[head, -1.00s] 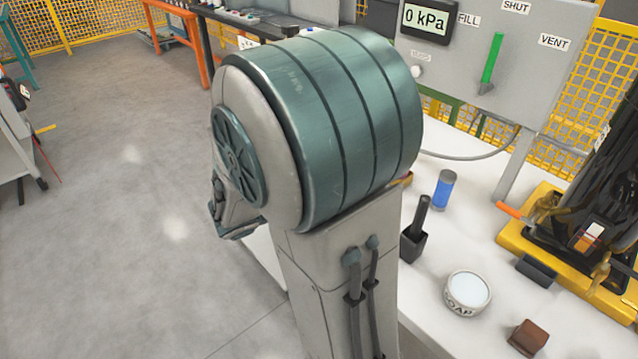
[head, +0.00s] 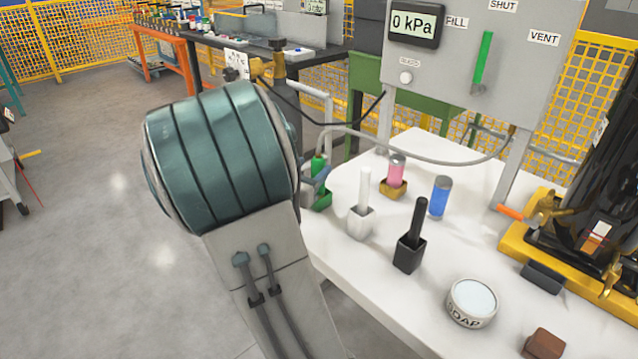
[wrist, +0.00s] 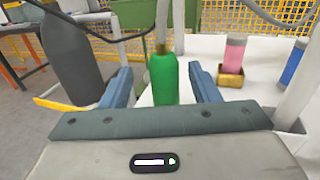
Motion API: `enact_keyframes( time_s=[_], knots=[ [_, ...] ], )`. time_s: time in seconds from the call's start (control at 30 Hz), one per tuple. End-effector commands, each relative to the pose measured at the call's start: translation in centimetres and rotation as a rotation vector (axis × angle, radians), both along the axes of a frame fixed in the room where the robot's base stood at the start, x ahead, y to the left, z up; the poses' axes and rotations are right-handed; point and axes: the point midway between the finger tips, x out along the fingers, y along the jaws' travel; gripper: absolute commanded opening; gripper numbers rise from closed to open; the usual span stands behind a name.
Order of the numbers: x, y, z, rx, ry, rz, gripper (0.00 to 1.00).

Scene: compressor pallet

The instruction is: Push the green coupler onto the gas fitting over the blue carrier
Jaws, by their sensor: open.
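The green coupler (head: 318,164) stands upright at the near left edge of the white table, with a grey hose at its top. In the wrist view the green coupler (wrist: 163,78) appears between the two spread fingers of my gripper (wrist: 160,78), with a gap on each side. My gripper (head: 314,184) is open and partly hidden behind my arm in the head view. A brass fitting (head: 270,68) with a black hose shows above my arm; I cannot tell whether it is the gas fitting. I cannot make out the blue carrier.
On the white table (head: 350,270) stand a white-handled holder (head: 361,220), a black-handled holder (head: 410,250), a pink cylinder (head: 396,172), a blue cylinder (head: 439,198) and a soap tin (head: 472,303). A dark cylinder (wrist: 70,55) stands left of my gripper.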

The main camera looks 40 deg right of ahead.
Motion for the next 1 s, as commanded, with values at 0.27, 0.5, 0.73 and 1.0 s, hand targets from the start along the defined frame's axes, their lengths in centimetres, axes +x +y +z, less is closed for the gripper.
enact_keyframes(
  time_s=[0.27,0.5,0.73,1.0],
  knots=[
    [0.9,-3.5,-0.3,-0.001,-0.003,-0.003,0.56],
    [1.6,-5.0,-0.1,0.001,-0.002,-0.001,0.56],
    [1.6,-5.0,-0.1,0.001,-0.002,-0.001,0.39],
    [1.6,-5.0,0.0,0.0,-0.002,-0.001,0.01]
  ],
)
